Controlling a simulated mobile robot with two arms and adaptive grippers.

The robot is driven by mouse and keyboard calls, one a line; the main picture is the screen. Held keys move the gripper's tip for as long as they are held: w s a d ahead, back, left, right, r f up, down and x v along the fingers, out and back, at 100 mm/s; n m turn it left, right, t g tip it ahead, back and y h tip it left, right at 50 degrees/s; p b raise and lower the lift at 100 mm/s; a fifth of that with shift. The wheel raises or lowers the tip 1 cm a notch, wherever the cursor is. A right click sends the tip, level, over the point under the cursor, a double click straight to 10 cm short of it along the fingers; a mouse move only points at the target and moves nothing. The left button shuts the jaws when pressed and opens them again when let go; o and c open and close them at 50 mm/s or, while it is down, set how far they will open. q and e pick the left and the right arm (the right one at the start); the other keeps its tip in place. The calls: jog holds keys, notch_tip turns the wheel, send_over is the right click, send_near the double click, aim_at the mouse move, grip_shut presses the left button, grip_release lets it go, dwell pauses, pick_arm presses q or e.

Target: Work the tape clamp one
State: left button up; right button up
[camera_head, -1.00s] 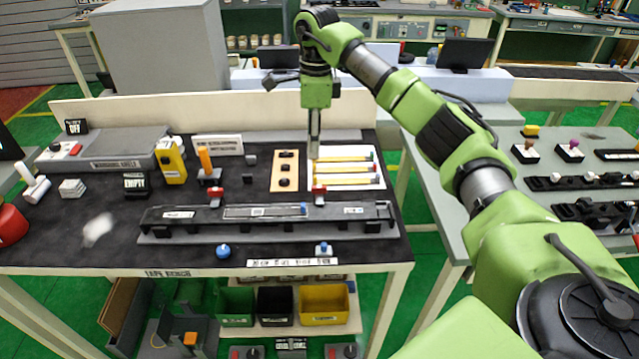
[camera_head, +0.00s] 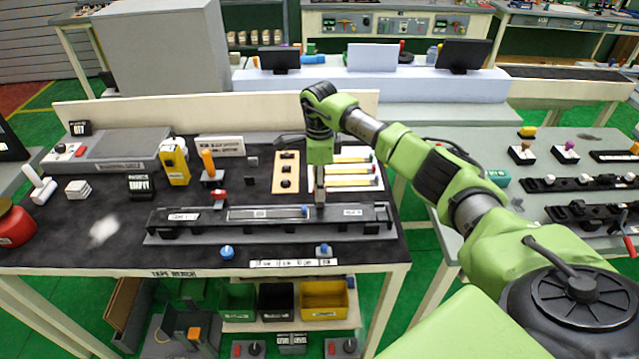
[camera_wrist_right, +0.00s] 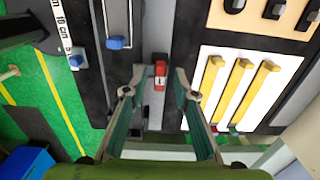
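The tape fixture is a long dark rail (camera_head: 180,217) with white labels and a clear strip near the front of the bench. One red clamp (camera_head: 220,194) stands at its back edge left of centre. A second red clamp shows in the right wrist view (camera_wrist_right: 160,74), with a pale label on it; in the head view my right gripper hides it. My right gripper (camera_head: 319,204) points down over the rail's right part. In the wrist view its fingers (camera_wrist_right: 158,95) are open, one on each side of this clamp, with nothing held. My left gripper is not in view.
Yellow strips on a white sheet (camera_head: 379,158) and a tan block with black knobs (camera_head: 277,185) lie behind the rail. A blue knob (camera_head: 227,252) stands in front. A yellow device (camera_head: 174,165) and an orange-handled tool (camera_head: 208,163) stand behind left.

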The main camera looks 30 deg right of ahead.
jog(key=shift+f, duration=0.1)
grip_shut()
